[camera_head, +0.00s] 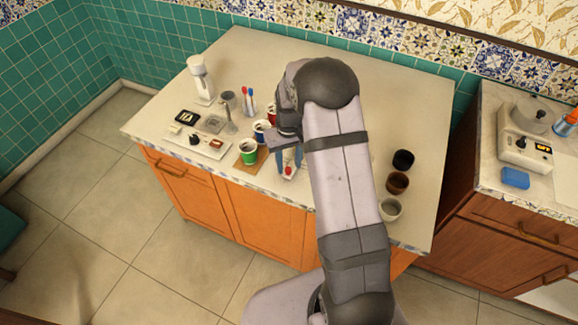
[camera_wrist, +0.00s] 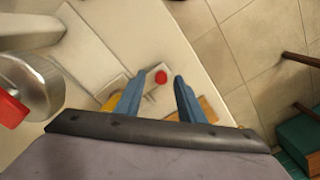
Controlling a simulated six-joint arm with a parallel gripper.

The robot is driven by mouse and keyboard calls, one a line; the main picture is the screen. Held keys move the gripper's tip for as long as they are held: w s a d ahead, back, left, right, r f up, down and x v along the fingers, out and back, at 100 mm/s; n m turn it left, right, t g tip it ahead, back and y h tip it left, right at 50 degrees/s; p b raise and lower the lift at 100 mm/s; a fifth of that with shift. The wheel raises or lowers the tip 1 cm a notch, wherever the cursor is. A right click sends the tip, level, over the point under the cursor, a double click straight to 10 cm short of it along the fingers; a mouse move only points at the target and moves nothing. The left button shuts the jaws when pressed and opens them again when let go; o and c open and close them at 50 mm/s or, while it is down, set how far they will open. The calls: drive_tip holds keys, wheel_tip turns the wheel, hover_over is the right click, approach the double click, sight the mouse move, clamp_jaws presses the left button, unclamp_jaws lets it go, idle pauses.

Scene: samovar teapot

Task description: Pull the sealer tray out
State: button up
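A red knob (camera_head: 288,170) shows near the front edge of the counter, just below my gripper (camera_head: 289,163). In the wrist view the red knob (camera_wrist: 161,77) sits at the end of a pale bar, apparently the sealer tray's handle. My gripper (camera_wrist: 159,82) is open, with its blue fingers on either side of the knob in that view. I cannot tell whether the fingers touch it. A large metal and white body with a red part (camera_wrist: 12,108) stands at the left of the wrist view. My arm hides most of the sealer and its tray in the head view.
Green (camera_head: 248,152) and blue (camera_head: 260,131) cups stand left of my gripper by a brown board (camera_head: 243,164). A pale tray (camera_head: 215,152) of small items lies farther left. Several dark and grey cups, including a black one (camera_head: 403,160), stand right of my arm.

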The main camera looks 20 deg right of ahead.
drive_tip(key=shift+r+b, duration=0.65)
drive_tip(key=shift+r, duration=2.1)
